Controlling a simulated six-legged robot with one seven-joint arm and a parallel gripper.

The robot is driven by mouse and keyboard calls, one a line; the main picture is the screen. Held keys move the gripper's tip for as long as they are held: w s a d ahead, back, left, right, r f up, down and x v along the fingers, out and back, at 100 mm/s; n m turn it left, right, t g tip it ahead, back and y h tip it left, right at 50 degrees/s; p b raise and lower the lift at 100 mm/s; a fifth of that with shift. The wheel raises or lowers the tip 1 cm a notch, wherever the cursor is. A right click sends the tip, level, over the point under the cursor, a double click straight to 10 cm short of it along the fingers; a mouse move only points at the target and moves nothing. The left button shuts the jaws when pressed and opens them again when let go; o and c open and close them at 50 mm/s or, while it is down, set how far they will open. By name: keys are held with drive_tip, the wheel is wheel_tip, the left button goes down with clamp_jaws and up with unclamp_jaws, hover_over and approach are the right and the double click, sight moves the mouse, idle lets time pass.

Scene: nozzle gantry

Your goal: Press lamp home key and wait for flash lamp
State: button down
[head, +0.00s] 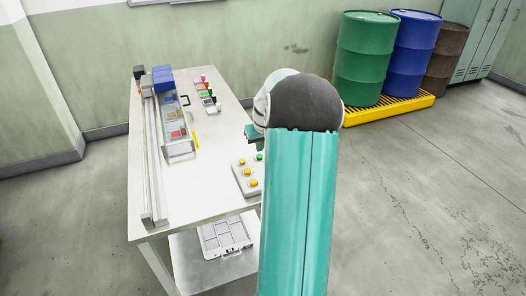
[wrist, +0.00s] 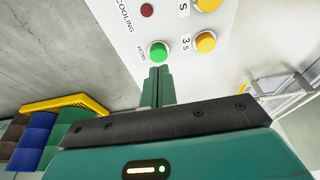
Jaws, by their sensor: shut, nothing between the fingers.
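The green key (wrist: 159,51) is on a white panel (wrist: 220,62), with small lettering beside it that I cannot read surely. My gripper (wrist: 160,72) is shut and empty, its fingertips right at the near edge of the green key; I cannot tell whether they touch it. A dark red lamp (wrist: 147,10) marked "COOLING" looks unlit. A yellow key (wrist: 205,42) marked "3 s" sits right of the green one, another yellow key (wrist: 207,4) beyond. In the head view the panel (head: 241,167) is at the table's right edge, partly hidden by my arm, with the green key (head: 259,156) showing.
The white table (head: 207,190) carries a long rail gantry (head: 153,165) with a blue block (head: 162,78), and a row of small coloured items (head: 207,95). A tray (head: 225,237) lies on the lower shelf. Drums (head: 362,60) stand on a yellow pallet at the back right.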

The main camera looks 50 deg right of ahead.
drive_tip(key=v, duration=1.1)
drive_tip(key=shift+w+d, duration=0.15)
drive_tip(key=shift+w, duration=0.15)
idle(2.3)
